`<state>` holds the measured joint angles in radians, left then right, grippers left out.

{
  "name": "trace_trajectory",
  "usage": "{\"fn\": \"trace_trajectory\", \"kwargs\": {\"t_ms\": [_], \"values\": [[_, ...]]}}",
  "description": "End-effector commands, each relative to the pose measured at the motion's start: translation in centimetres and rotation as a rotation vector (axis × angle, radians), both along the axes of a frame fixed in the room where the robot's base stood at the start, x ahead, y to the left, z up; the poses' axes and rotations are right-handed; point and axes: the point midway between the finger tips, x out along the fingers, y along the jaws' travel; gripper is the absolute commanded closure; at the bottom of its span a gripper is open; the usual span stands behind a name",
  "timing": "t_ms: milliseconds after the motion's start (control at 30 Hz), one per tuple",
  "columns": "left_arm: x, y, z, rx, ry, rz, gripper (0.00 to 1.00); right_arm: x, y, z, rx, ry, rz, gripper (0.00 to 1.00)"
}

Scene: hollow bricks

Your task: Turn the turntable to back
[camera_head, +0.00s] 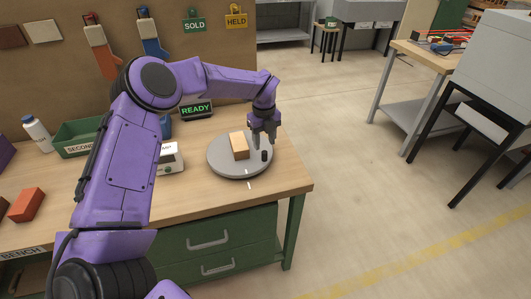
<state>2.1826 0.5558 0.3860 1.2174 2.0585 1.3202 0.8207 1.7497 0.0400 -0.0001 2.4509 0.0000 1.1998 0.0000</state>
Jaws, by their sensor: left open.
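The turntable (230,169) is a round grey disc on the right part of the wooden workbench. My left gripper (263,142) points down over the right side of the turntable, close to the peg and right of the brick. Its jaws are open; whether a finger touches the peg cannot be told. A small white mark (249,185) lies on the bench in front of the disc. My right gripper is not in view.
A box with a green READY display (197,109) stands behind the turntable. A white device (172,158) sits left of it. A green bin (80,138), white bottle (37,134) and red-orange brick (27,204) are farther left. The bench's right end is clear.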

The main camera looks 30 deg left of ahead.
Motion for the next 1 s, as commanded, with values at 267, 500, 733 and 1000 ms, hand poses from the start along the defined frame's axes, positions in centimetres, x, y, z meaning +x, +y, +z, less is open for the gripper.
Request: {"fn": "trace_trajectory", "kwargs": {"t_ms": [267, 500, 733, 1000], "values": [[0.1, 0.0, -5.3, 0.001, 0.004, 0.000, 0.52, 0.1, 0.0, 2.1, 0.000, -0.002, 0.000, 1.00], [0.1, 0.0, -6.7, 0.000, 0.000, 0.000, 0.52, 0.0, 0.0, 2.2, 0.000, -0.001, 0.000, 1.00], [0.1, 0.0, -6.7, 0.000, 0.000, 0.000, 0.81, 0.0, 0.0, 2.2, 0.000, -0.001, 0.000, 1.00], [0.1, 0.0, -6.6, 0.000, 0.000, 0.003, 1.00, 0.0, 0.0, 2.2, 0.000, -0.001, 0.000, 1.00]]}}
